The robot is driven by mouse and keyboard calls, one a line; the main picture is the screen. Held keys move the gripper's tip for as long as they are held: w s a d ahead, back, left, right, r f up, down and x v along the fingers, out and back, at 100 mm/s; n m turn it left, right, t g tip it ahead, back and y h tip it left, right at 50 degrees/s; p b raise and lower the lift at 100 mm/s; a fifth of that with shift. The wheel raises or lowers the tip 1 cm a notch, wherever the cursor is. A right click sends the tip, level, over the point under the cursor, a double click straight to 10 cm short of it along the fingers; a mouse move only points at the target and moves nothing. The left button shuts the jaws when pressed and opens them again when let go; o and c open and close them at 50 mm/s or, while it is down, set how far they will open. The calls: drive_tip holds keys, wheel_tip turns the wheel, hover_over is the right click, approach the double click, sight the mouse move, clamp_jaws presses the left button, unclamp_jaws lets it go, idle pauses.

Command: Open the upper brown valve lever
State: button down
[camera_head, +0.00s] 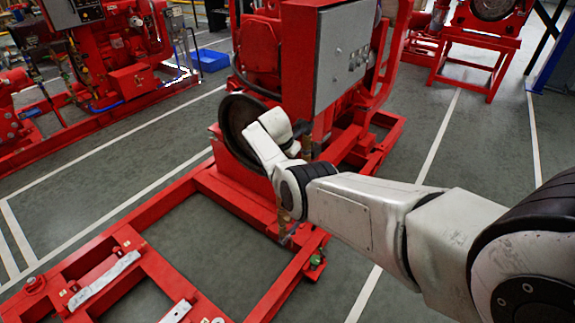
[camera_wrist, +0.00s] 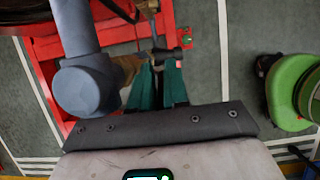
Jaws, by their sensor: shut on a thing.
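My gripper (camera_wrist: 160,82) shows two teal fingers in the wrist view, close together with a thin dark strip between them. A brown valve piece (camera_wrist: 130,67) lies against the left finger. I take it for the upper brown valve lever, and the fingers are shut on it; the grip itself is partly hidden. In the head view, a small brown part of the upper valve (camera_head: 307,146) shows just right of my white wrist, under the grey box. My fingers there are too small and covered to make out. A lower brown fitting (camera_head: 287,195) shows below my arm.
A grey-blue rounded pipe part (camera_wrist: 85,85) stands close left of the fingers. The grey control box (camera_head: 345,55) stands above my wrist, and the red base frame (camera_head: 240,190) runs below.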

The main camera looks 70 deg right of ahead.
drive_tip(key=shift+s+d+f+y+b, duration=0.3)
drive_tip(key=shift+s+y+b, duration=0.1)
drive_tip(key=shift+y, duration=0.3)
drive_tip(key=c, duration=1.2)
unclamp_jaws()
drive_tip(key=shift+d, duration=0.1)
drive_tip(key=shift+c, duration=0.2)
drive_tip(key=shift+r, duration=0.1)
drive_tip(key=shift+w, duration=0.1)
drive_tip(key=shift+w+r, duration=0.1)
drive_tip(key=shift+r, duration=0.4)
drive_tip(key=p+v, duration=0.2)
drive_tip(key=v, duration=0.7)
drive_tip(key=shift+r, duration=0.4)
